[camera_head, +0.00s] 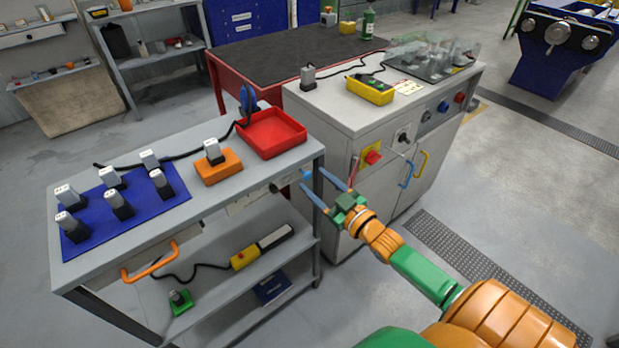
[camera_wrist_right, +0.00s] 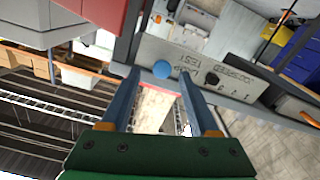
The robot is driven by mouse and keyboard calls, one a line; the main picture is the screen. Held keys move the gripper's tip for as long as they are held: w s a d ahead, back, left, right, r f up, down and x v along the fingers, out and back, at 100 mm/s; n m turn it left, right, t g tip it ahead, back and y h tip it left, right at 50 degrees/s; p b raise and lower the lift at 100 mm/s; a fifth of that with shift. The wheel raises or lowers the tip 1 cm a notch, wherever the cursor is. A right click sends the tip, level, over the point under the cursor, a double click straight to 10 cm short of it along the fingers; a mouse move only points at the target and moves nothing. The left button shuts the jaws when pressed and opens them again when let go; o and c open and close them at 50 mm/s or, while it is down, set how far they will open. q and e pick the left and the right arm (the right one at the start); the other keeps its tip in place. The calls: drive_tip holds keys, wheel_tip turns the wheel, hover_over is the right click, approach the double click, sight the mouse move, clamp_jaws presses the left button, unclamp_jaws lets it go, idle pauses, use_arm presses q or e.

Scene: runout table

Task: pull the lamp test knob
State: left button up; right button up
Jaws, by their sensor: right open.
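The lamp test knob is a round blue knob (camera_head: 307,175) at the right end of the grey cart's front edge. In the right wrist view the blue knob (camera_wrist_right: 162,69) sits beside a pale plate (camera_wrist_right: 195,68) with upside-down lettering that reads as lamp test. My right gripper (camera_head: 313,179) has its two blue fingers spread, with the fingertips at the knob. In the right wrist view the knob lies between the open fingers (camera_wrist_right: 160,66), with a gap to each side. I cannot tell how far the fingertips reach past it. My left gripper is not in view.
The grey cart (camera_head: 225,140) carries a red tray (camera_head: 252,143), an orange block (camera_head: 220,170) and a blue mat (camera_head: 88,232) with several grey devices. A grey cabinet (camera_head: 330,125) with a red switch (camera_head: 372,157) stands close to the right. Open floor lies in front.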

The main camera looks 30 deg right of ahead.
drive_tip(key=shift+w+a+f, duration=0.1)
drive_tip(key=shift+w+a, duration=0.05)
drive_tip(key=shift+w, duration=0.45)
drive_tip(key=shift+w+a+f, duration=0.1)
drive_tip(key=shift+w, duration=0.45)
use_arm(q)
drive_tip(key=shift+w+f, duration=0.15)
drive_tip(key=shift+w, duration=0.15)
use_arm(e)
drive_tip(key=shift+s+r, duration=0.1)
clamp_jaws()
drive_tip(key=shift+s+d+r+p, duration=0.1)
drive_tip(key=shift+s+r+p, duration=0.05)
drive_tip(key=shift+s+p, duration=0.5)
drive_tip(key=shift+s, duration=0.1)
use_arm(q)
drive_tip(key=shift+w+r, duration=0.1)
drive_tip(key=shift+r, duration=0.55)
use_arm(e)
drive_tip(key=shift+f, duration=0.2)
unclamp_jaws()
